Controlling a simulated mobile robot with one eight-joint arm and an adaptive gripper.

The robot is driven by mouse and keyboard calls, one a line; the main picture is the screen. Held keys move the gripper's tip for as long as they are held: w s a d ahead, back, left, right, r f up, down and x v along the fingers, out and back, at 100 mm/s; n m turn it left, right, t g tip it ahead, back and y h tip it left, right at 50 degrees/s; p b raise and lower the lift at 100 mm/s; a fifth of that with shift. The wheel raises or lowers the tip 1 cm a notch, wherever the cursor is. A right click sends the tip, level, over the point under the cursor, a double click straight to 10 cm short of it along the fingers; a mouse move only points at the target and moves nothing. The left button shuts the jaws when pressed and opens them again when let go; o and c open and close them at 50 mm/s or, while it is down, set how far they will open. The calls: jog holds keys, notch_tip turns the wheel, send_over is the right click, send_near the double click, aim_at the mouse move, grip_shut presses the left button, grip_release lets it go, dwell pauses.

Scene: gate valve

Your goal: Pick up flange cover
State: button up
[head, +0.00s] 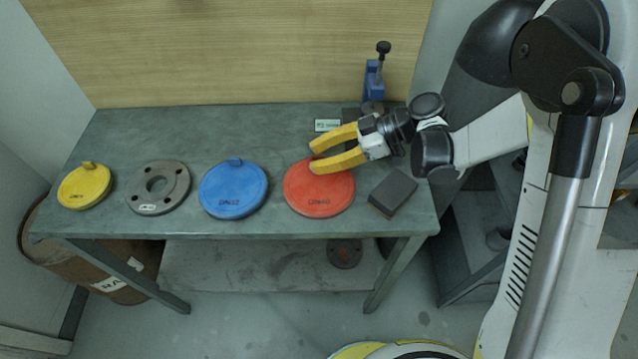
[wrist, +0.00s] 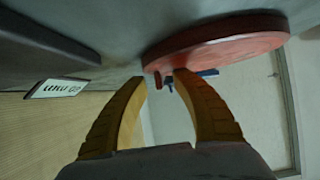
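Three round flange covers lie on the grey table: a yellow one (head: 84,187) at the left, a blue one (head: 234,190) in the middle and a red one (head: 319,191) at the right. Each of the yellow and blue covers has a raised tab at its back edge. My gripper (head: 312,160) is open, with its yellow fingers over the back part of the red cover. In the wrist view the red cover (wrist: 215,40) lies close to the fingertips (wrist: 160,75), and a small red tab shows near the gap between them. I cannot tell whether they touch.
A grey metal flange (head: 158,188) lies between the yellow and blue covers. A dark block (head: 392,192) sits right of the red cover. A blue vise-like tool (head: 374,80) and a small label (head: 327,125) stand behind. The table's back left is clear.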

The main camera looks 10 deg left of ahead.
grip_shut()
jog(key=shift+r, duration=0.15)
